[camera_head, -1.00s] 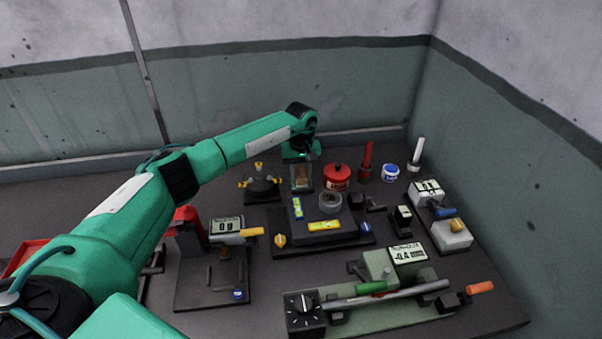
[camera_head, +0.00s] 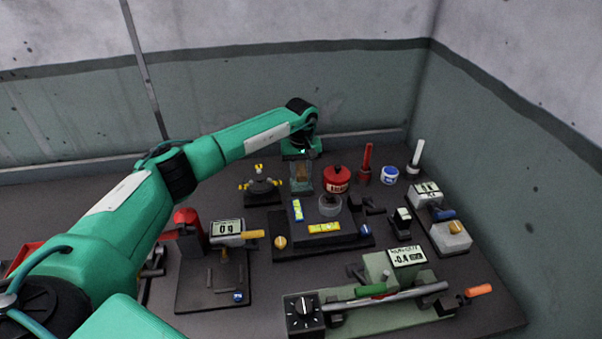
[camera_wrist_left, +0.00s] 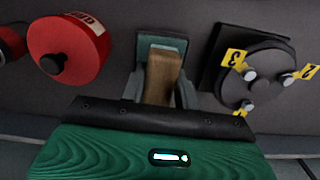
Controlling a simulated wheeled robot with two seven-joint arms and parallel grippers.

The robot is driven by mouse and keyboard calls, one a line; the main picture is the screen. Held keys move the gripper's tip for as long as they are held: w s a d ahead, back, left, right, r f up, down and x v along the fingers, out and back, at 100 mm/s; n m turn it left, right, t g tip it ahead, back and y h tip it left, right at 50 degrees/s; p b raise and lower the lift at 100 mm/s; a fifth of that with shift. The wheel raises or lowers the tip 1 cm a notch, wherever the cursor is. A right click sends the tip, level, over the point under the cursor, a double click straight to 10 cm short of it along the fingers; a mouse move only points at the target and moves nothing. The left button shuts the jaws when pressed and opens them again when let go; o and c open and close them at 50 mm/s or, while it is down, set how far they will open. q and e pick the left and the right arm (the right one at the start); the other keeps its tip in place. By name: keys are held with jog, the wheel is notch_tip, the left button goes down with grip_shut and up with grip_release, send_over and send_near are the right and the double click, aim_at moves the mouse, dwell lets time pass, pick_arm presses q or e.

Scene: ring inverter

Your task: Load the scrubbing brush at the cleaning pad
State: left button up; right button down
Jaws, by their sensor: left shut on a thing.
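The scrubbing brush appears to be the brown wooden piece (camera_wrist_left: 162,74) between the fingers of my left gripper (camera_head: 301,174). It also shows small in the head view (camera_head: 300,172). The gripper is shut on it and points down at the back of the bench. In the left wrist view, a dark teal square (camera_wrist_left: 160,44), possibly the cleaning pad, lies at the wood's far end. I cannot tell whether they touch. The brush's working end is hidden. My right gripper is not in view.
A red lidded can (camera_head: 336,180) stands close on the right, and a black round stand with numbered yellow tags (camera_head: 262,187) on the left. A black block with yellow labels (camera_head: 323,226) sits in front. Other instruments fill the bench; walls close the back and right.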

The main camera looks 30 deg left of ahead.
aim_at(301, 169)
pick_arm(q)
jog(key=shift+r+p, duration=0.75)
jog(key=shift+r, duration=1.65)
